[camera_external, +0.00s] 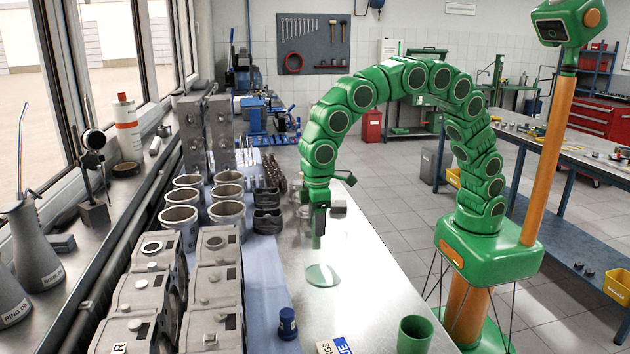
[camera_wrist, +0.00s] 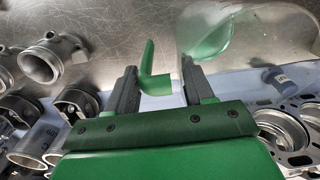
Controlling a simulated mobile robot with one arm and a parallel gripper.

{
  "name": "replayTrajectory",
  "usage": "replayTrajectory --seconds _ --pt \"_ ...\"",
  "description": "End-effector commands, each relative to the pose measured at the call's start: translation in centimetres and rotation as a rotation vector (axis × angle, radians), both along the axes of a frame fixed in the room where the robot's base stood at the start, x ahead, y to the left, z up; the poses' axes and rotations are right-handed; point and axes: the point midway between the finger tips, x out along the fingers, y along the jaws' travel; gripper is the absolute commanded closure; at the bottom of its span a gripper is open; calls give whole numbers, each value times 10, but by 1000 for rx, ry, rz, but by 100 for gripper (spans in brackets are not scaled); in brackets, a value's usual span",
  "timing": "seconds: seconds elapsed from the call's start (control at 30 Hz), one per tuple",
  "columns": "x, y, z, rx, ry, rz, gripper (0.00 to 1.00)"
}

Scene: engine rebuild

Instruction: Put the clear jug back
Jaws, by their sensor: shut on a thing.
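The clear jug (camera_external: 323,275) is over the bare part of the steel bench, below my gripper (camera_external: 318,228). Its see-through body is hard to make out; a pale green patch shows at its bottom. In the wrist view the clear jug (camera_wrist: 222,42) is at the upper right, with green showing through it. My gripper (camera_wrist: 158,75) is shut on its green handle (camera_wrist: 153,82), which lies between the two dark fingers. I cannot tell whether the jug's bottom touches the bench.
Grey engine blocks (camera_external: 215,290), cylinder liners (camera_external: 228,192) and dark pistons (camera_external: 267,220) line the left of the bench (camera_external: 375,290). A blue bottle (camera_external: 287,323), a small box (camera_external: 334,345) and a green cup (camera_external: 415,334) are at the near end. The bench's right side is largely clear.

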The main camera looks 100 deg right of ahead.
Motion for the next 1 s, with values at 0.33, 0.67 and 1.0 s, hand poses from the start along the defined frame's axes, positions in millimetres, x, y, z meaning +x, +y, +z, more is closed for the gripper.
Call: replayTrajectory --seconds 0.33,0.67,1.0 --pt "0 0 -6 0 -1 0 97" --pt "0 0 -8 0 -2 0 22" --pt "0 0 -3 1 -3 0 22"
